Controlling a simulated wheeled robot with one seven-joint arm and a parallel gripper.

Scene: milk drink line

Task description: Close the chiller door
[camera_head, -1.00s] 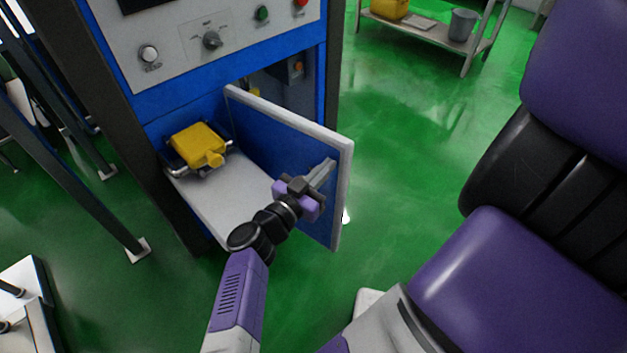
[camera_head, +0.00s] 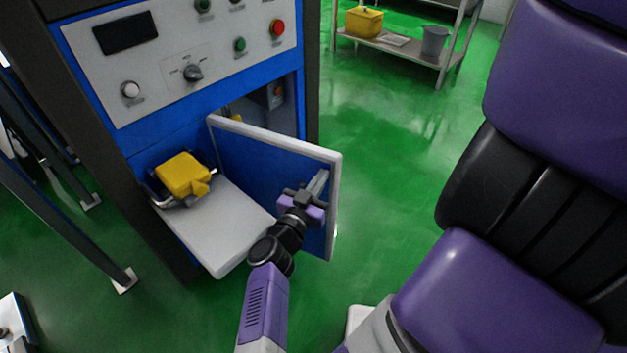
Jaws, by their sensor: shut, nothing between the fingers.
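The chiller door (camera_head: 262,170) is a blue panel with a pale grey rim. It stands swung out from the front of the blue and grey cabinet (camera_head: 160,125), and part of the dark opening shows behind its top edge. My gripper (camera_head: 319,184) is shut and empty. Its fingertips are in front of the blue face that I see, near the door's outer edge. They look close to or against it; I cannot tell whether they touch. My gripper hides a small part of the door.
A pale grey ledge (camera_head: 222,230) juts out left of the door, with a yellow object (camera_head: 182,175) on it. A shelf rack (camera_head: 400,48) with a yellow bin and grey bucket stands behind. Green floor right of the door is clear.

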